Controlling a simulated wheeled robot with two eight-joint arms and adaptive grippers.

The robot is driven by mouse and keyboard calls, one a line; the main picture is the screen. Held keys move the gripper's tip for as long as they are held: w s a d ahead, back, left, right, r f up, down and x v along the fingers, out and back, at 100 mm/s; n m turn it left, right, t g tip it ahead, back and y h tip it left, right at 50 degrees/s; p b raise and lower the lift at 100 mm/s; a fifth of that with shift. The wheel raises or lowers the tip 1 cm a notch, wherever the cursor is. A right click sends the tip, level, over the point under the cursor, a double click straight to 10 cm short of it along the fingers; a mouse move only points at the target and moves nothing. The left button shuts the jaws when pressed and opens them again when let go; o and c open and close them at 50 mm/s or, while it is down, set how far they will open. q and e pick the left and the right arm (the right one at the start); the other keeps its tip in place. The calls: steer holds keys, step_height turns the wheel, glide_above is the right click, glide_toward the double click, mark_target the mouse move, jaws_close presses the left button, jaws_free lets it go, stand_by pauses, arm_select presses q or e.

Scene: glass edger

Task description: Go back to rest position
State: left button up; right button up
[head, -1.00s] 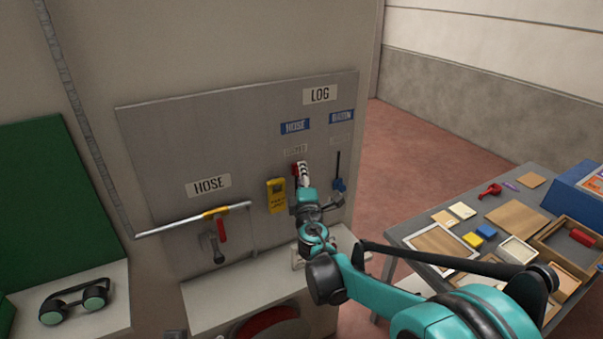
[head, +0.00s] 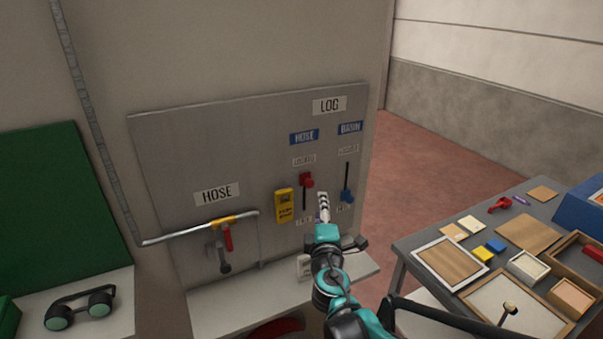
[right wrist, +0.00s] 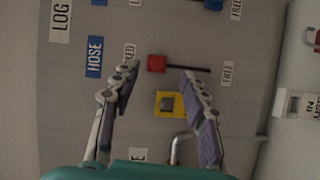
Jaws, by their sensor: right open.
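My right gripper (head: 323,208) is in front of the grey LOG panel (head: 170,150), just below and right of the red slider knob (head: 306,180). In the right wrist view its two fingers (right wrist: 159,74) stand apart with nothing between the tips. The red knob (right wrist: 156,63) shows beyond them, clear of the fingers, at the LOCKED-looking end of its dark slot. The blue slider knob (head: 347,196) sits low on its slot, under the BASIN label (head: 350,128). My left gripper is not in view.
A yellow box (head: 284,205) and a pipe with a red-handled valve (head: 228,238) are on the panel. A white ledge (head: 225,303) juts out below. At right, a grey table (head: 421,241) holds trays and small blocks. Reddish floor lies clear between.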

steer(key=s+d+f+m+g+h+b, duration=0.3)
steer(key=s+d+f+m+g+b, duration=0.3)
steer(key=s+d+f+m, duration=0.7)
steer(key=s+a+f+m+g+y+b, duration=0.3)
steer(key=s+f, duration=0.8)
steer(key=s, duration=0.4)
steer(key=shift+a+f+g+y, duration=0.15)
steer(key=shift+a+g+y, duration=0.45)
steer(key=shift+a+g, duration=0.45)
steer(key=shift+a+t, duration=0.1)
steer(key=shift+t, duration=0.15)
